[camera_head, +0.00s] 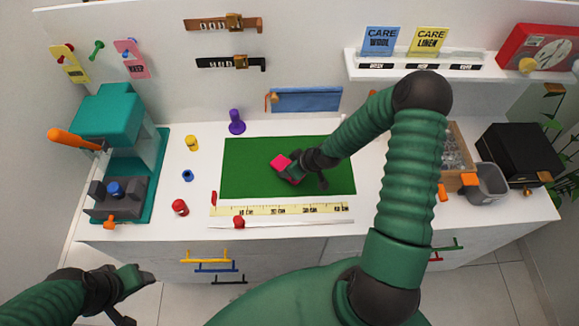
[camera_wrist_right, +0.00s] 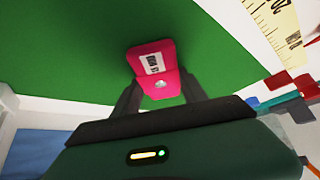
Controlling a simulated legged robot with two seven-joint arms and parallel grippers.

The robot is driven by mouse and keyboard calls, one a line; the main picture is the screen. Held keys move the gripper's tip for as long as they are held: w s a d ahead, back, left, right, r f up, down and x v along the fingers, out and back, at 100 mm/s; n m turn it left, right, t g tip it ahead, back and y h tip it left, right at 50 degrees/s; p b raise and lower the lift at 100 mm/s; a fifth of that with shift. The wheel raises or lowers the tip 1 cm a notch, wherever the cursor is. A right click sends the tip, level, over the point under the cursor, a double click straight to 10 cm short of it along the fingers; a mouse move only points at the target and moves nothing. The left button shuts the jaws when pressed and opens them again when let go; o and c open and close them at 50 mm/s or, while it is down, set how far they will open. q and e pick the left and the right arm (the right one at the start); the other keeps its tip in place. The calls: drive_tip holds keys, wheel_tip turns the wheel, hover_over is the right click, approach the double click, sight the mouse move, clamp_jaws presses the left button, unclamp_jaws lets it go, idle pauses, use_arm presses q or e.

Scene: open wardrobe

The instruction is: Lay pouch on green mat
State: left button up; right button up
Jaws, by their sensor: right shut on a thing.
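A small pink pouch (camera_head: 281,162) with a white label and a silver snap is between the fingers of my right gripper (camera_head: 290,172). In the right wrist view the pink pouch (camera_wrist_right: 153,67) sits at the fingertips of my right gripper (camera_wrist_right: 158,92), which is shut on it. It is over the green mat (camera_head: 245,180), which lies flat on the white top; I cannot tell whether the pouch touches it. The mat also fills much of the wrist view (camera_wrist_right: 60,60). My left gripper (camera_head: 135,295) is open and empty at the lower left, off the worktop.
A yellow ruler (camera_head: 280,210) lies along the mat's front edge. A purple peg (camera_head: 236,122) stands behind the mat. A teal press (camera_head: 110,125) stands at left, with small coloured pieces between it and the mat. A black box (camera_head: 520,155) and grey bin (camera_head: 490,180) are at right.

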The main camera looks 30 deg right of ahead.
drive_tip(key=o, duration=1.2)
drive_tip(key=shift+s+d, duration=0.1)
drive_tip(key=shift+o, duration=0.7)
drive_tip(key=shift+a, duration=0.35)
drive_tip(key=v, duration=1.1)
drive_tip(key=s+a+r+m+g, duration=0.1)
drive_tip(key=s+a+r+g, duration=0.1)
drive_tip(key=s+a+r, duration=0.2)
drive_tip(key=s+a+r+m+g+h, duration=0.1)
drive_tip(key=s+a+r, duration=0.3)
drive_tip(key=a, duration=0.4)
drive_tip(key=shift+s+a+m+g+h+p, duration=0.35)
drive_tip(key=shift+s+g+p, duration=0.1)
drive_tip(key=shift+s, duration=0.1)
